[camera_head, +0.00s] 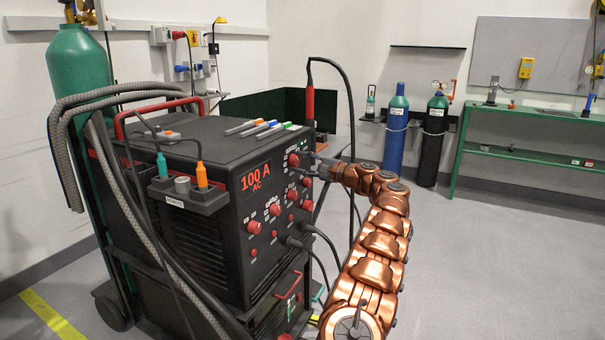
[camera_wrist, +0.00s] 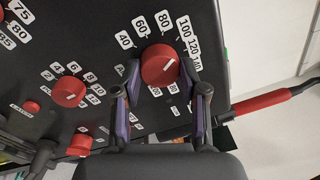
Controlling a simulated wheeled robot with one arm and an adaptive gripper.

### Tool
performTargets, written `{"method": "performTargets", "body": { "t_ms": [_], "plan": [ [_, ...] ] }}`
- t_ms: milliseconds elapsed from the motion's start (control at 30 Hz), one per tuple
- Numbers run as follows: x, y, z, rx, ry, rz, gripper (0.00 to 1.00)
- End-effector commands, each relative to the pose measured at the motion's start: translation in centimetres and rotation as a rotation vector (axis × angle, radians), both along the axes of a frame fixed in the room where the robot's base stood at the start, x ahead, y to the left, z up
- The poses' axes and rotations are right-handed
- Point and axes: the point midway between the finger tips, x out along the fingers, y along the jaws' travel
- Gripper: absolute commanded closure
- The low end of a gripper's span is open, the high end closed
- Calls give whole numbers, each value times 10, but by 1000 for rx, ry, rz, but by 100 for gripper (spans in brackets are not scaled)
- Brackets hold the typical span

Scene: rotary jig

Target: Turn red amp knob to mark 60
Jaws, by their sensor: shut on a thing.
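In the wrist view a round red knob (camera_wrist: 158,62) sits on a dark panel, with white marks 40, 60, 80, 100, 120 and 140 around it. My gripper (camera_wrist: 160,78) has one finger on each side of this knob and is shut on it. A short white line shows on the knob face; its exact mark is hard to tell. In the head view my gripper (camera_head: 314,164) is at the right edge of the front panel of the black welding machine (camera_head: 215,215).
Other red knobs (camera_wrist: 69,93) with number marks are close by on the panel. A torch with a red handle (camera_wrist: 268,101) stands off to the right. Pens (camera_head: 262,128) lie on the machine top. Cables hang below the panel. The floor at right is clear.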

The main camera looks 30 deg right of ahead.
Motion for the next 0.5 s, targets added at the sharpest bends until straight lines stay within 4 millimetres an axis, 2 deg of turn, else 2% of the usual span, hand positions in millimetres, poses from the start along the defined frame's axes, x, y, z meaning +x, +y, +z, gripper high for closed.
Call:
{"method": "performTargets", "body": {
  "t_ms": [33,500],
  "plan": [
    [0,-1,-7,-38,-20,-1,92],
    [1,-1,-5,-421,-250,-1,92]
  ]
}}
